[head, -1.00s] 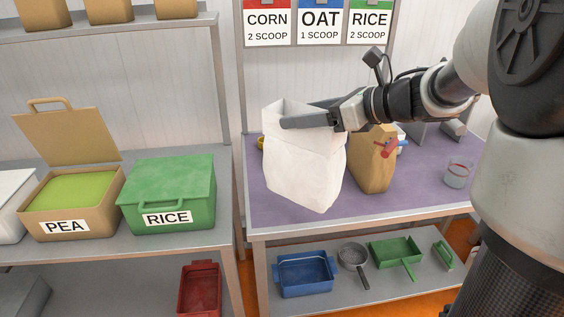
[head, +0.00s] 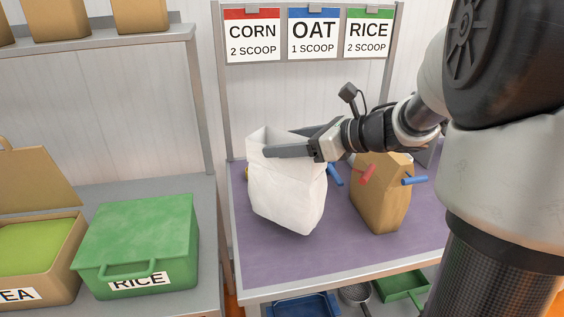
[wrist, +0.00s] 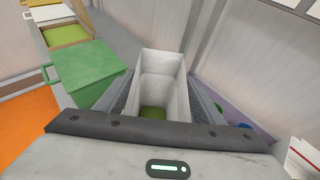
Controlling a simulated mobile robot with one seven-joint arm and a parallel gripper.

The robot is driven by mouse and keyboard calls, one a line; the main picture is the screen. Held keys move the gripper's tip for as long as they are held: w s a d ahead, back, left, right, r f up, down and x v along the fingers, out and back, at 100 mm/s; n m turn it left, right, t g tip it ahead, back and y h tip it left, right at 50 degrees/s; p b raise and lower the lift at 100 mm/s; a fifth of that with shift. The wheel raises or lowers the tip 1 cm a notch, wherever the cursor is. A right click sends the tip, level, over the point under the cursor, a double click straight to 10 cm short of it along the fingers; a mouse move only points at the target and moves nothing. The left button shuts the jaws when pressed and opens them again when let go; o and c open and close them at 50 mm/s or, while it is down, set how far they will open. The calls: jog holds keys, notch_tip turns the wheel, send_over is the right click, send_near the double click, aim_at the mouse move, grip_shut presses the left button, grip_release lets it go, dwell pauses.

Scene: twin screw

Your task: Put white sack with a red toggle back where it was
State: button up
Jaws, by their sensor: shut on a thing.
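The white sack (head: 287,195) is upright, slightly tilted, with its top open, over the purple mat in the head view. My gripper (head: 285,146) is shut on the sack's upper part. In the wrist view the open white sack (wrist: 163,75) sits between the fingers, with something green at its bottom. Whether its base touches the mat is unclear. I cannot make out a red toggle on the white sack; a red toggle (head: 367,174) shows at the brown sack (head: 380,205) to the right.
The purple mat (head: 350,255) has free room in front of the sacks. Blue toggles (head: 414,180) show near the brown sack and beside the white one. The closed green RICE bin (head: 140,235) and open PEA bin (head: 55,270) stand on the left bench. Cards hang behind.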

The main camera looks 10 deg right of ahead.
notch_tip(320, 180, down, 4)
jog(key=shift+f+b, duration=0.1)
jog(key=shift+b, duration=0.3)
jog(key=shift+w, duration=0.1)
jog(key=shift+f, duration=0.2)
jog(key=o, duration=1.2)
jog(key=shift+c, duration=0.2)
jog(key=p+v, duration=0.1)
jog(key=v, duration=1.1)
jog(key=shift+r, duration=0.2)
